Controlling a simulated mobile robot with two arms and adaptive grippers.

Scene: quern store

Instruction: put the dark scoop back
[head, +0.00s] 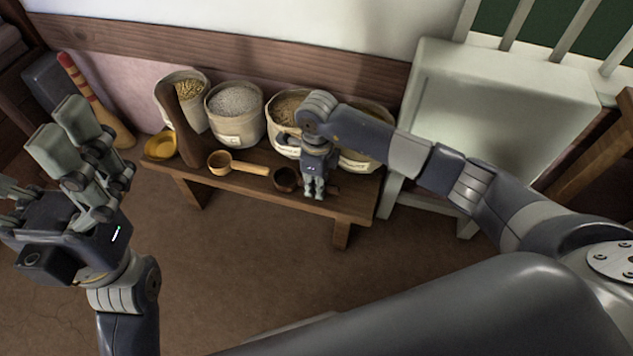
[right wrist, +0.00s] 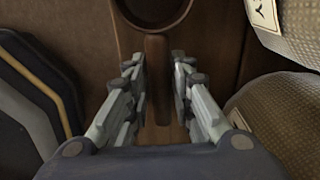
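The dark scoop (head: 286,180) lies on the low wooden bench (head: 232,181), its round bowl to the left and its handle to the right, partly hidden by my gripper. My right gripper (head: 315,190) is over the handle, pointing down. In the right wrist view, the scoop's bowl (right wrist: 153,12) is at the top edge, and its handle runs down between the parted fingers of my right gripper (right wrist: 156,78). Gaps show on both sides of the handle. My left gripper (head: 42,150) is raised at the left, open and empty, away from the bench.
A lighter wooden scoop (head: 221,160) lies left of the dark one. Several sacks, one with grey contents (head: 236,103), stand along the bench's back. A yellow bowl (head: 161,146) is at the left end. A white chair (head: 490,95) stands close at the right. The floor in front is clear.

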